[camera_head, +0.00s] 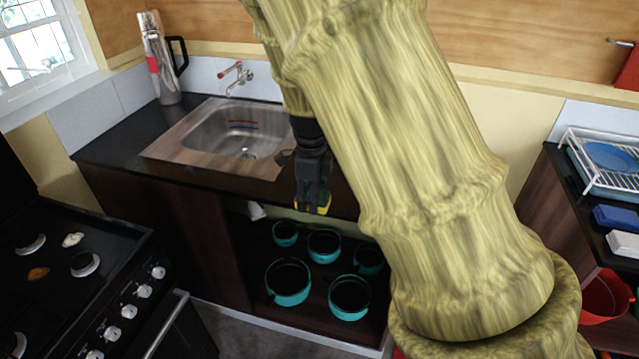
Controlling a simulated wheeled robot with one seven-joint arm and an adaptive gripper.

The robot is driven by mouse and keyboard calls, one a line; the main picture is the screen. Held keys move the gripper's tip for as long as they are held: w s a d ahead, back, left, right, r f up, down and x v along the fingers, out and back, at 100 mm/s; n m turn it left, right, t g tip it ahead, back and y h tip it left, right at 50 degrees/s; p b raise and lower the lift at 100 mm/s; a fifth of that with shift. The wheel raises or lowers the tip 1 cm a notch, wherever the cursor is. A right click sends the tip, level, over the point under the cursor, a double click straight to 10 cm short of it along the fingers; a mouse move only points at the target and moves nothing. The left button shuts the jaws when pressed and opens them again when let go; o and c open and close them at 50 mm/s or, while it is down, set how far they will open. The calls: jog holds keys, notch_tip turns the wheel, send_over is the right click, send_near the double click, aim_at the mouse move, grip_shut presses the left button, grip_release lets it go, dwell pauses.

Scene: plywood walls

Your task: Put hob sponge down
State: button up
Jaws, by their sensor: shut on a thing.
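My gripper (311,196) points down in front of the counter's front edge, right of the sink. It is shut on the hob sponge (319,206), a small yellow piece with a darker part, mostly hidden by the fingers. The sponge appears in front of the open shelf space under the counter, above the teal pots. I cannot tell its exact height or whether it touches the counter edge.
The steel sink (205,130) is set in the dark counter (110,150), with a tall flask (160,65) behind. Several teal pots (289,280) stand below. The black hob (60,265) is at left. A dish rack (600,160) stands at right. My arm hides the centre right.

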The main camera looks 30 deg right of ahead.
jog(key=w+d, duration=0.2)
jog(key=w+d+p, duration=0.1)
jog(key=w+d, duration=0.1)
jog(key=w, duration=0.1)
jog(key=w+d+f+p, duration=0.1)
jog(key=w+d, duration=0.1)
jog(key=d, duration=0.1)
jog(key=shift+w+d, duration=0.1)
jog(key=shift+w, duration=0.05)
jog(key=shift+f+p, duration=0.95)
jog(key=shift+f, duration=0.8)
jog(key=o, duration=1.2)
jog(key=shift+f, duration=0.1)
jog(key=shift+c, duration=0.2)
notch_tip(320, 180, up, 12)
jog(key=b, duration=0.2)
